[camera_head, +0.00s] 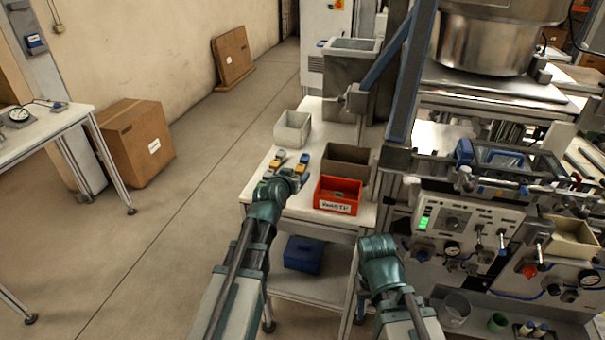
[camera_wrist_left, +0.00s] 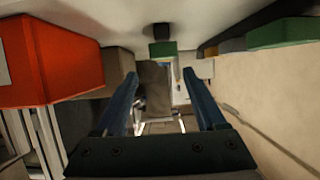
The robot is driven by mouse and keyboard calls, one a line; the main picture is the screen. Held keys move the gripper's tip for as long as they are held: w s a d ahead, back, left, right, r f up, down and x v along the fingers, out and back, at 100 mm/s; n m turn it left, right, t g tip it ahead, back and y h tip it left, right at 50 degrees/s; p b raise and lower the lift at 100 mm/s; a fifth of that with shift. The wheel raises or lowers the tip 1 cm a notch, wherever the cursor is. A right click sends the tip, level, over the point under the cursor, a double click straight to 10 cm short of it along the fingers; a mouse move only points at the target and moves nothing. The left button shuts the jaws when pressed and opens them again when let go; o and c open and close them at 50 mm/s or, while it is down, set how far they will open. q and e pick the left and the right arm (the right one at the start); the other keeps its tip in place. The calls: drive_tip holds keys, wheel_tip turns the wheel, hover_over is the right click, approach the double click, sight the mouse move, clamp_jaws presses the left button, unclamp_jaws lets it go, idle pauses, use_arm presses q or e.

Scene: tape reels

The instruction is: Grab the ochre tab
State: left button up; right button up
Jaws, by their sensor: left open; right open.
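Two small ochre-yellow pieces lie on the white worktable in the head view, one on the left (camera_head: 273,165) and one on the right (camera_head: 301,170). Blue and pale parts lie close to them. My left gripper (camera_head: 292,180) is over the table at the near side of these pieces and partly covers them. In the left wrist view its two fingers (camera_wrist_left: 162,88) stand wide apart with nothing between them. A dark block with a green part (camera_wrist_left: 163,46) shows beyond them. My right wrist is low, at the table's front right; its fingers are hidden.
A red labelled bin (camera_head: 338,207) stands right of my left gripper, and it fills the left of the left wrist view (camera_wrist_left: 50,60). A brown bin (camera_head: 347,155) and a pale bin (camera_head: 292,130) stand behind. A machine panel (camera_head: 460,222) is at the right.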

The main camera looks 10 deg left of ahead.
sight(299, 170)
use_arm(q)
drive_tip(key=shift+w+a+f, duration=0.1)
drive_tip(key=shift+w+f, duration=0.1)
drive_tip(key=shift+w, duration=0.1)
drive_tip(key=x, duration=0.1)
drive_tip(key=b+x, duration=0.1)
drive_tip(key=x, duration=0.1)
drive_tip(key=b+x, duration=0.1)
drive_tip(key=shift+w+a+f, duration=0.15)
drive_tip(key=shift+a+f, duration=0.1)
drive_tip(key=shift+w+d, duration=0.1)
drive_tip(key=shift+w, duration=0.05)
drive_tip(key=shift+r, duration=0.1)
clamp_jaws()
